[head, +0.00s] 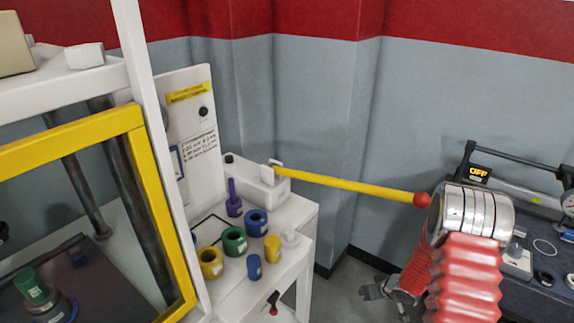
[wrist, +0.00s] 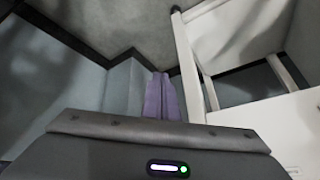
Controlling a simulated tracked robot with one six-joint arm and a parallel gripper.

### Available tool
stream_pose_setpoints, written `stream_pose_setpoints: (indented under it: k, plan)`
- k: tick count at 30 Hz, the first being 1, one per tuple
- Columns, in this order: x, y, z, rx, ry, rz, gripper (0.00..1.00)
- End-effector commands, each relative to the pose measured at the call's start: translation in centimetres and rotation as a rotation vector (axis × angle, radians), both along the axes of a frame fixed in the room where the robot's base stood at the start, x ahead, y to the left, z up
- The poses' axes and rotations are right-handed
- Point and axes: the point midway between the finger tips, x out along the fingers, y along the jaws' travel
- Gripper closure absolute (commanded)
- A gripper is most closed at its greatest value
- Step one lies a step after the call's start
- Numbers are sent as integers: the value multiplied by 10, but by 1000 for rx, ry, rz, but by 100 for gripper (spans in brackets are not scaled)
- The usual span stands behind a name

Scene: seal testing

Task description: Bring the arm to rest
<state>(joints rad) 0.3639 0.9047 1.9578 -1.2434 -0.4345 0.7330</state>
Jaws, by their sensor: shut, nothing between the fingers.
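My gripper (wrist: 161,78) shows in the wrist view as two purple fingers pressed together, with nothing between them. They point toward the grey wall and floor corner, clear of any object. In the head view, my arm with its silver joint and red ribbed sleeve fills the lower right. A yellow lever (head: 350,184) reaches from a white box (head: 257,184) to a red knob (head: 422,199) beside my silver joint. I cannot tell whether they touch.
A white bench (head: 300,215) holds green (head: 234,241), blue (head: 256,222) and yellow (head: 210,262) rings and several small parts. A yellow-framed machine door (head: 150,180) stands at left. A dark bench (head: 545,300) with gauges is at right.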

Motion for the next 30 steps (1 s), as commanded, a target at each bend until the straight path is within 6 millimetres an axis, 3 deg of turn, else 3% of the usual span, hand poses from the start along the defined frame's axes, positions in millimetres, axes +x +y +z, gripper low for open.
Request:
stream_pose_setpoints:
  k: [6, 13, 20, 30]
  plan:
    - [-9, -40, 49, -200, 45, -86, 100]
    - [-34, -63, 100, -339, 120, -162, 100]
    - [-69, -68, 152, -413, 202, -221, 100]
    - [-128, -50, 219, -437, 311, -282, 100]
